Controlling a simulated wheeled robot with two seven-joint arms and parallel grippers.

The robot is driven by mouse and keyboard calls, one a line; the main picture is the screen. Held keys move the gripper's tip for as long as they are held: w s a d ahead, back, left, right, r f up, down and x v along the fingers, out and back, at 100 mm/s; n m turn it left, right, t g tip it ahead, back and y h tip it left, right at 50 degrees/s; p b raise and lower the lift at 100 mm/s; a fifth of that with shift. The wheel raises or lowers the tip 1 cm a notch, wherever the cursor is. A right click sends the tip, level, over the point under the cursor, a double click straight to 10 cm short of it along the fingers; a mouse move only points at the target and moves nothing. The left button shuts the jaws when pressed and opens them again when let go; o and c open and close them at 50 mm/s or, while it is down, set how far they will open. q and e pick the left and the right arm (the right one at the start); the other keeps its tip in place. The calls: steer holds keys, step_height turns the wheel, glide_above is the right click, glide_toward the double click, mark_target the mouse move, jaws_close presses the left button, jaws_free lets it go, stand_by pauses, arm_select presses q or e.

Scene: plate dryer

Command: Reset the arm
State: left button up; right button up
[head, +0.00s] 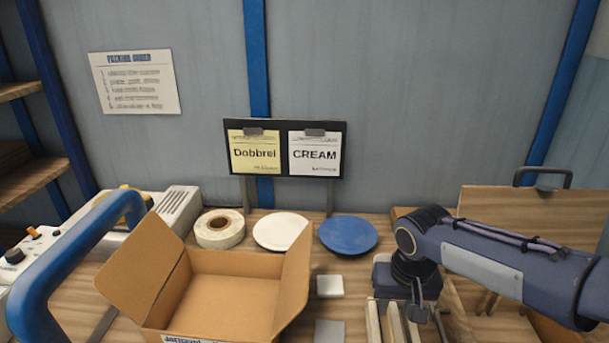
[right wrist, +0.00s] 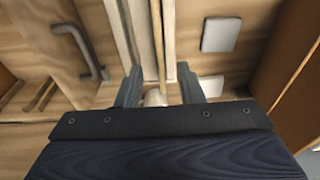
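My right arm comes in from the right in the head view, with its gripper (head: 418,312) pointing down over the pale wooden slats (head: 390,325). In the right wrist view the gripper's two fingers (right wrist: 160,88) are apart. Slats and a small pale rounded thing show between them, and I see nothing clamped. My left gripper is not in view. A white plate (head: 280,231) and a blue plate (head: 348,235) lie flat on the wooden table, to the left of my right gripper and farther back.
An open cardboard box (head: 230,290) stands front left of centre, with a tape roll (head: 220,229) behind it. A wooden case with a dark handle (head: 543,173) is at the right. A sign stand (head: 284,148) stands at the back. A blue tube (head: 60,235) curves at the left.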

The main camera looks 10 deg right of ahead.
steer(key=s+a+t+y, duration=0.2)
steer(key=s, duration=0.6)
steer(key=s+a+n+t+y, duration=0.1)
steer(key=s+a+y, duration=0.1)
steer(key=s, duration=0.5)
steer(key=shift+s+t, duration=0.4)
steer(key=shift+s+d+r, duration=0.1)
